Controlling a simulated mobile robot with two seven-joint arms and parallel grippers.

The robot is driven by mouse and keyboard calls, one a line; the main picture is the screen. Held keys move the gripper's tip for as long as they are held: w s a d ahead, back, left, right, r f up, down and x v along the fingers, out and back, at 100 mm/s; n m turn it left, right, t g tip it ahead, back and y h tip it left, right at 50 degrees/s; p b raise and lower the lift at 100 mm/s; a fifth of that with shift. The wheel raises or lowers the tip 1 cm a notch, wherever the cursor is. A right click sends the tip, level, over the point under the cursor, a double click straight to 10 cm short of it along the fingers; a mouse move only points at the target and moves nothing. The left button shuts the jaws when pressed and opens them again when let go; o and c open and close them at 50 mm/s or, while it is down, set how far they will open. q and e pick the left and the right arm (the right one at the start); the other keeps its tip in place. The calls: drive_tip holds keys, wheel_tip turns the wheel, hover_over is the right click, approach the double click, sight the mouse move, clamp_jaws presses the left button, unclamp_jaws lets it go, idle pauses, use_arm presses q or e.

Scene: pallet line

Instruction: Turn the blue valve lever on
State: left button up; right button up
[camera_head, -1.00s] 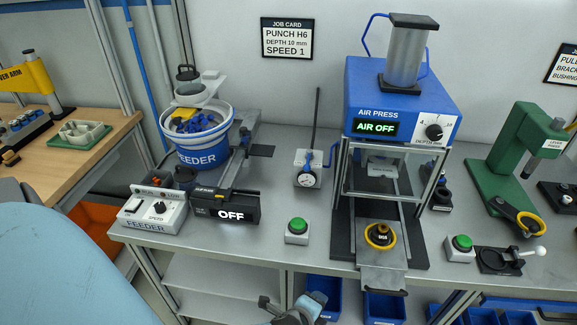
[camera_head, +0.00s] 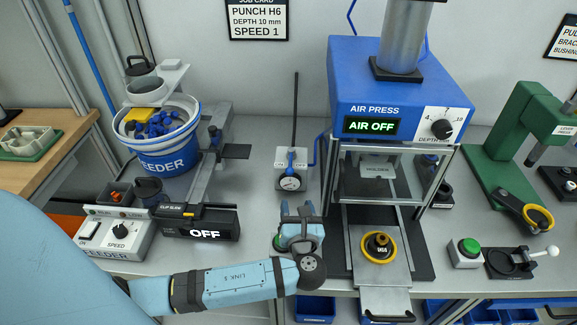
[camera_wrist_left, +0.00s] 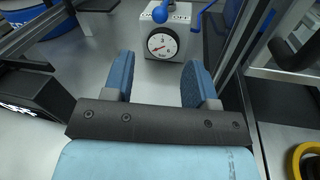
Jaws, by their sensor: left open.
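The blue valve lever (camera_head: 291,157) sits on top of a small grey valve block with a round gauge (camera_head: 290,183), left of the air press. In the left wrist view the lever's blue end (camera_wrist_left: 160,13) shows above the gauge (camera_wrist_left: 162,43), beyond my fingertips. My left gripper (camera_head: 298,210) is open and empty, in front of the valve block and apart from it. Its two blue fingers point toward the block; the gripper also shows in the left wrist view (camera_wrist_left: 158,78). The press display (camera_head: 374,125) reads AIR OFF. My right gripper is out of view.
The air press (camera_head: 400,80) stands close on the right, with a yellow-ringed part (camera_head: 379,247) on its slide. The feeder unit (camera_head: 205,225) is on the left. A green button is partly hidden behind my left gripper. Bare table lies before the valve block.

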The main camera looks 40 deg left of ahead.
sight(290, 174)
use_arm(q)
drive_tip(key=p+x, duration=0.1)
drive_tip(key=x, duration=1.2)
drive_tip(key=shift+s, duration=0.1)
clamp_jaws()
